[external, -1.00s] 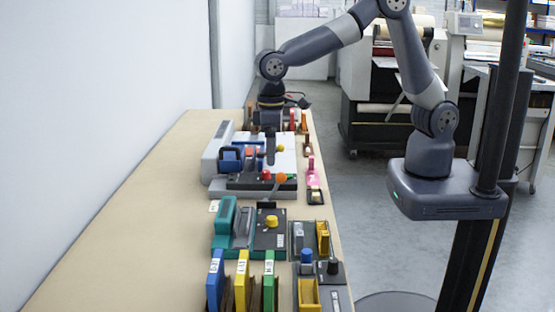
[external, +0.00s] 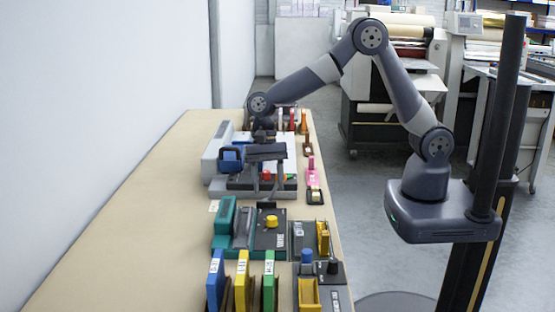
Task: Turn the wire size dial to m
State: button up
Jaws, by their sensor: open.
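A round yellow knob (external: 271,221) stands on the black panel of the teal machine (external: 225,215); it looks like a dial. Its markings are too small to read, so I cannot tell its setting or confirm that it is the wire size dial. My gripper (external: 266,192) points down, open, with its two fingers apart, over the dark front of the grey-white machine (external: 215,160), beyond the yellow knob. A red part (external: 267,176) shows between the fingers. An orange knob and a smaller yellow one there are hidden now.
Blue (external: 215,280), yellow (external: 242,280) and green (external: 269,281) upright blocks stand at the near end of the bench (external: 130,215). Small trays and coloured items line its right edge. The bench's left side is clear.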

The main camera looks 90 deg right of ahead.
aim_at(272, 218)
jog(key=p+x, duration=0.1)
jog(key=x, duration=0.7)
jog(key=shift+f, duration=0.15)
jog(key=c, duration=1)
jog(key=n+g, duration=0.1)
jog(key=n, duration=0.2)
jog(key=n+g+h+b, duration=0.1)
jog(key=n, duration=0.2)
jog(key=shift+w+a, duration=0.15)
jog(key=n+h, duration=0.1)
jog(key=n, duration=0.2)
jog(key=n+g+h+b, duration=0.1)
jog(key=n, duration=0.1)
jog(key=shift+a+n, duration=0.15)
jog(key=shift+n, duration=0.25)
